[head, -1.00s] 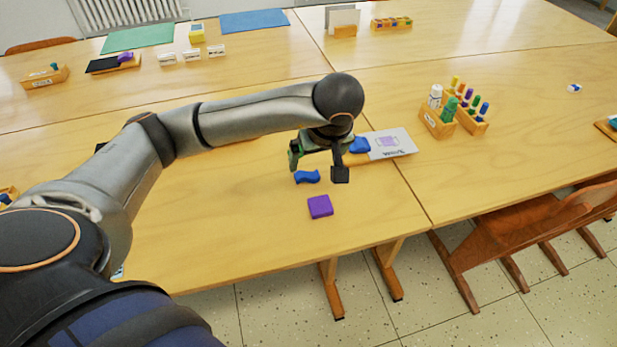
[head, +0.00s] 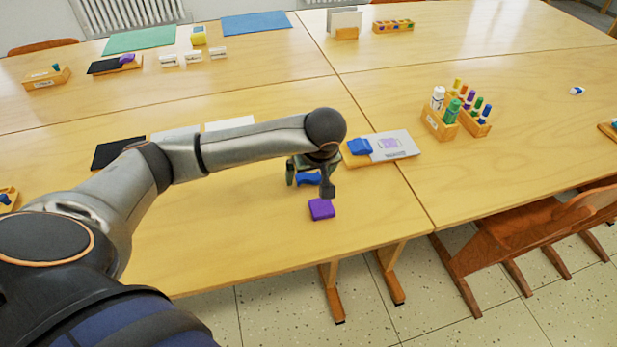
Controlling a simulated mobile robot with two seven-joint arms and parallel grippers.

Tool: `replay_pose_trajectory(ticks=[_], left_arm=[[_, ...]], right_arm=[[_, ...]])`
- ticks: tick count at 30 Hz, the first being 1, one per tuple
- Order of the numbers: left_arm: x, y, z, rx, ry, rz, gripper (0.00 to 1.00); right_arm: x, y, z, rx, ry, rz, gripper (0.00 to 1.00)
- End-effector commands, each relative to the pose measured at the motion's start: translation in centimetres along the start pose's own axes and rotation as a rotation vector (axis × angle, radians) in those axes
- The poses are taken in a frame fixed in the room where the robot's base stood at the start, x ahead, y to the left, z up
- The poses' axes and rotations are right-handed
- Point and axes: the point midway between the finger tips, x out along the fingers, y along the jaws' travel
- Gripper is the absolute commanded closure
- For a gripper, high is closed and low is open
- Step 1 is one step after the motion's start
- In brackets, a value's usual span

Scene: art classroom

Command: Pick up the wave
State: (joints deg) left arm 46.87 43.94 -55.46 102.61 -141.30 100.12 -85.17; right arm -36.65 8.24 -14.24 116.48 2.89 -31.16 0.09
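The wave is a small blue wavy block (head: 307,180) lying on the near part of the wooden table. My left gripper (head: 309,182) is low over it, open, with one finger to the left of the wave and the other at its right end. The gripper body hides part of the wave's upper edge. I cannot tell whether the fingers touch it. My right gripper is not in view.
A purple square block (head: 321,209) lies just in front of the gripper. A wooden base with a blue block (head: 359,147) and a printed card (head: 393,144) is behind right. A bottle rack (head: 439,126) stands farther right.

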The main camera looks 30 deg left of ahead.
Motion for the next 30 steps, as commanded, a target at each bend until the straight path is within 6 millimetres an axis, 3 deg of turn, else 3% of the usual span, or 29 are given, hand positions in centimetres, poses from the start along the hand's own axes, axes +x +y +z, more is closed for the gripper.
replay_pose_trajectory(ticks=[2, 21, 30], left_arm=[[-0.03, 0.02, 0.01, 0.000, 0.000, 0.001, 0.10], [-0.05, 0.03, 0.02, 0.000, 0.000, 0.001, 0.82], [-0.27, 0.05, -0.10, -0.001, 0.000, 0.001, 0.82]], right_arm=[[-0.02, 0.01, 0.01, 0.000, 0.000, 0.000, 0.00], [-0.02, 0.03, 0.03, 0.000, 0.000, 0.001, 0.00], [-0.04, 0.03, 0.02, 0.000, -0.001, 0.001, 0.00]])
